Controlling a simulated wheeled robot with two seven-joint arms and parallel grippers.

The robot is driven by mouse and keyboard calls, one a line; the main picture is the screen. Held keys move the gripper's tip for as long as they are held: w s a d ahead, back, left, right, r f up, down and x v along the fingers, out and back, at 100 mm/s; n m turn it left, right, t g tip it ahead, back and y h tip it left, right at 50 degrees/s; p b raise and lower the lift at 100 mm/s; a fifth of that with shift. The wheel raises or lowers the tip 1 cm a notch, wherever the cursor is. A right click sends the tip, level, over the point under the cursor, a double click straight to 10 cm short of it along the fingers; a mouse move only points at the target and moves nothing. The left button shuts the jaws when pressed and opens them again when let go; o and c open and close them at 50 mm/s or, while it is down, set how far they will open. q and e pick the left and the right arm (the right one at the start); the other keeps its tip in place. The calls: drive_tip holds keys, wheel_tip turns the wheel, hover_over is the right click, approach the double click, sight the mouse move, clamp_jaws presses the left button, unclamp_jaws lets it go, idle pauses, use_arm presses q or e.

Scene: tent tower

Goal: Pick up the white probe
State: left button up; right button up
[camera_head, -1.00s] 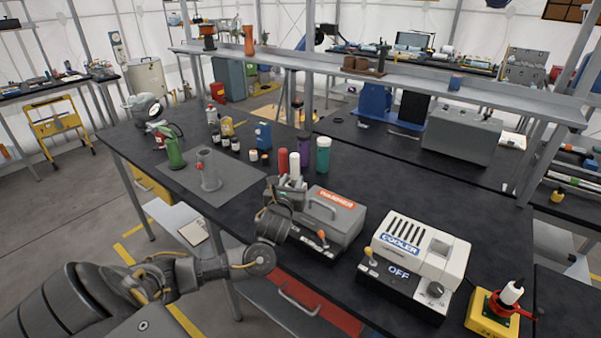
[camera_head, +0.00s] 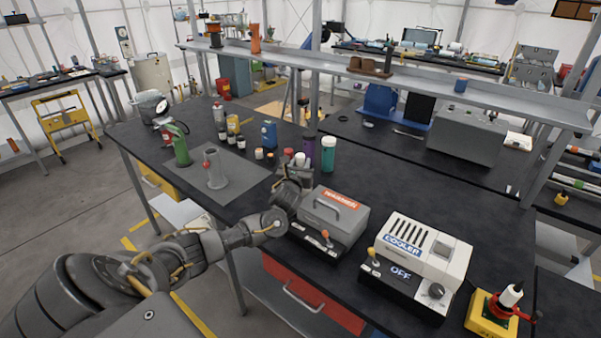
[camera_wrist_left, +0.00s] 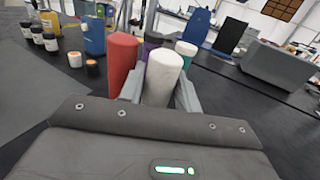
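The white probe (camera_wrist_left: 163,77) stands upright between the fingers of my left gripper (camera_wrist_left: 160,92) in the left wrist view. The fingers flank it on both sides, and I see no clear grip on it. In the head view the white probe (camera_head: 300,159) shows only its top, as my left gripper (camera_head: 294,174) hides the rest. A red probe (camera_wrist_left: 121,62) stands just left of the white one, outside the fingers. My right gripper is not in view.
The grey warmer (camera_head: 335,215) stands right of the left gripper, and the white cooler (camera_head: 425,250) farther right. Several small jars and a blue container (camera_head: 269,134) are to the left.

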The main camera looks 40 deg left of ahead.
use_arm(q)
drive_tip(key=shift+a, duration=0.1)
drive_tip(key=c, duration=0.7)
drive_tip(key=shift+r, duration=0.15)
